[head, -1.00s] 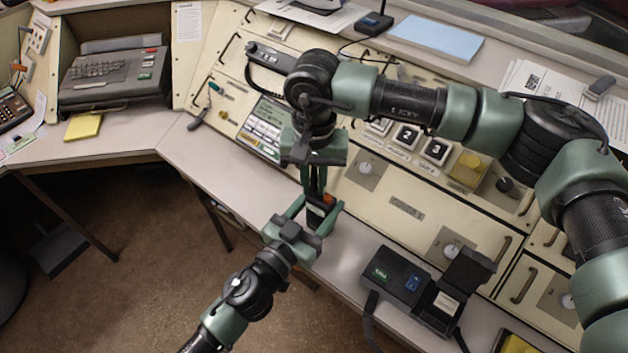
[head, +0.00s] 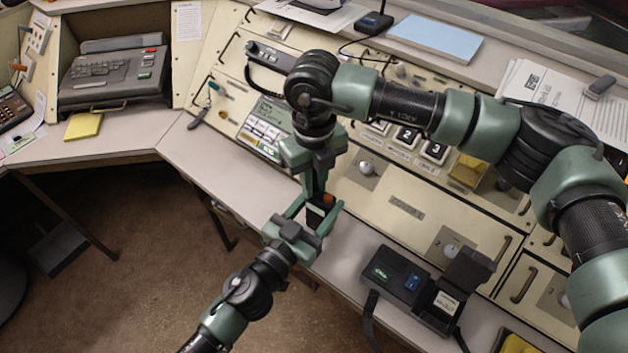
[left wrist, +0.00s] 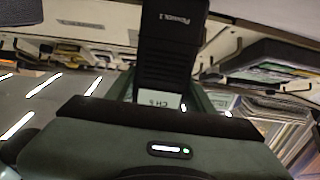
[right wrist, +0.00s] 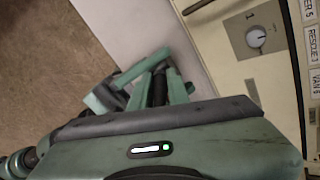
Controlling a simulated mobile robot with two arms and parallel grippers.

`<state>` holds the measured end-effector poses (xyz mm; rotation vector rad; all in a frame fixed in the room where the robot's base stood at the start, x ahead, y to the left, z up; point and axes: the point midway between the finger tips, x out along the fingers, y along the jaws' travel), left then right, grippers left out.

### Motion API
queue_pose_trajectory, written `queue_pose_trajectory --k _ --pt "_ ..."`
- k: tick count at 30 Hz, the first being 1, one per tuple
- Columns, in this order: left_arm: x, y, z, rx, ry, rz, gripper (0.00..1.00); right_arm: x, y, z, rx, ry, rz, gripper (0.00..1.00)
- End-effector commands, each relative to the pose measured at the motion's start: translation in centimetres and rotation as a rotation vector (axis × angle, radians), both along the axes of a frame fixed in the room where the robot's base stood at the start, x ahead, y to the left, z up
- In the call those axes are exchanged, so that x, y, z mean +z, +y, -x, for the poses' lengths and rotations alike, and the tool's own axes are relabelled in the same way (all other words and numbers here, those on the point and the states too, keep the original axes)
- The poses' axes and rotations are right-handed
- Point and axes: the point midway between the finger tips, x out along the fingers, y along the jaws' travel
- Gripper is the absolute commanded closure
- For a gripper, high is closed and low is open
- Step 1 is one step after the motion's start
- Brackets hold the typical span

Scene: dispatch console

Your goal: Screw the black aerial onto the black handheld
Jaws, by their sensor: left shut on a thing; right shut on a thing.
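The black handheld (head: 319,214), with an orange spot near its top, is upright between the fingers of my left gripper (head: 314,214), just off the console's front edge. The left wrist view shows the handheld's dark body (left wrist: 168,45) with a pale "CH" label. My right gripper (head: 317,190) points down from directly above and is shut on the slim black aerial, which its fingers mostly hide in the head view. A dark strip of the aerial (right wrist: 159,90) shows between the fingers in the right wrist view. Whether the aerial's lower end touches the handheld is hidden.
A black open-lidded box (head: 402,275) with green and blue labels stands on the desk ledge to the right. The sloping console panel (head: 405,208) with knobs and handles lies behind my grippers. A keyboard unit (head: 115,75) is far left. Open floor lies front left.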

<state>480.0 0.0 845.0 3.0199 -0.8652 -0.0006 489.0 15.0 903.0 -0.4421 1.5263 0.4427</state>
Motion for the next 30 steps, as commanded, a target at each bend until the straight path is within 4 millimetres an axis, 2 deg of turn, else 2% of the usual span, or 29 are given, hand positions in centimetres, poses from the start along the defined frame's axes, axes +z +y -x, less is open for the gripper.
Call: queue_pose_trajectory --k 3,8,9,11,22,30 --pt "0.1 0.0 0.0 -0.001 -0.001 0.001 1.00 0.0 0.0 0.0 -0.221 -0.001 0.000 1.00" --pt "0.1 -0.1 0.0 -0.001 -0.001 0.001 1.00 0.0 0.0 -0.1 -0.234 -0.002 0.000 1.00" --pt "0.1 -0.1 0.0 -0.001 -0.001 0.001 1.00 0.0 0.0 -0.1 -0.234 -0.002 0.000 0.75" --pt "0.0 -0.1 0.0 -0.001 -0.001 0.001 1.00 0.0 0.0 -0.1 -0.233 -0.001 0.001 0.62" --pt "0.0 0.0 0.0 -0.001 -0.001 0.001 1.00 0.3 0.0 -0.1 -0.231 -0.002 -0.001 0.62" --pt "0.0 0.0 0.0 -0.001 -0.001 0.001 1.00 3.6 0.0 -0.1 -0.230 -0.005 -0.002 0.62"
